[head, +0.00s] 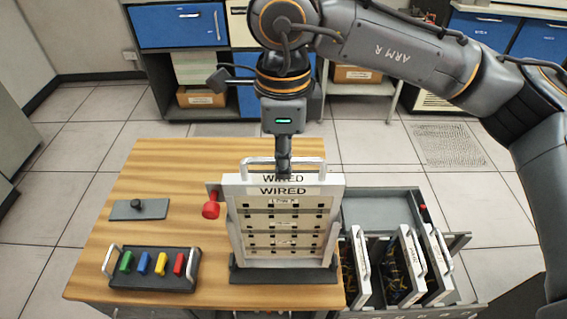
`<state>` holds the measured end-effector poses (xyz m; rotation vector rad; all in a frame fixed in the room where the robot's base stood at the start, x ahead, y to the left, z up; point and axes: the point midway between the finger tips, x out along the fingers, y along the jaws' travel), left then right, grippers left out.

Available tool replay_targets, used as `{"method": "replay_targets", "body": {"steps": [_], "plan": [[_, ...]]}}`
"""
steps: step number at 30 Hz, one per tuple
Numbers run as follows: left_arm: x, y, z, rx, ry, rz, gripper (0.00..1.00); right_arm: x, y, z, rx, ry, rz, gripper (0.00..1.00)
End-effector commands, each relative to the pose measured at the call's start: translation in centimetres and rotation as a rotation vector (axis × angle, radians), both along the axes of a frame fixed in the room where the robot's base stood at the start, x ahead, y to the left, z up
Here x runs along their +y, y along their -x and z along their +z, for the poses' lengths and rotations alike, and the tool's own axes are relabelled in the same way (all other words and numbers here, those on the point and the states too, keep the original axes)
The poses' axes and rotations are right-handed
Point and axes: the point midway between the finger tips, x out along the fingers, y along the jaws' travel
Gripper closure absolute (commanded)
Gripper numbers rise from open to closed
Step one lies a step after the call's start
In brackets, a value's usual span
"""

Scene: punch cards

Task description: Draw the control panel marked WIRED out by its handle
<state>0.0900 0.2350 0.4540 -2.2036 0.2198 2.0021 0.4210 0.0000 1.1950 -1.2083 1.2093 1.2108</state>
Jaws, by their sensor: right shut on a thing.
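The pale control panel marked WIRED (240,232) stands upright in a dark base (285,275) on the wooden table. A second WIRED label (283,179) shows just above and behind the front one. The panel's silver bar handle (258,161) is at its top. My right gripper (284,168) comes down from above and is shut on the middle of this handle. Its fingertips are partly hidden against the panel top. My left gripper is out of view.
A red knob (211,209) sticks out at the panel's left side. A tray of coloured pieces (150,283) and a small grey plate (139,209) lie on the table (165,180). A grey rack (380,200) on the right holds several handled panels (405,268).

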Motion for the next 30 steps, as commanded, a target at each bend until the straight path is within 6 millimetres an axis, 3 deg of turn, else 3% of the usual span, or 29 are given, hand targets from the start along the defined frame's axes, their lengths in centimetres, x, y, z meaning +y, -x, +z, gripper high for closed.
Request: {"method": "replay_targets", "body": {"steps": [1,30], "plan": [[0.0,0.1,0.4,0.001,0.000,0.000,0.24,0.0,-0.1,0.9,-0.004,-0.003,0.000,1.00],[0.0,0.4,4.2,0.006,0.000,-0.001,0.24,0.0,-0.1,8.0,-0.003,-0.002,-0.001,1.00]]}}
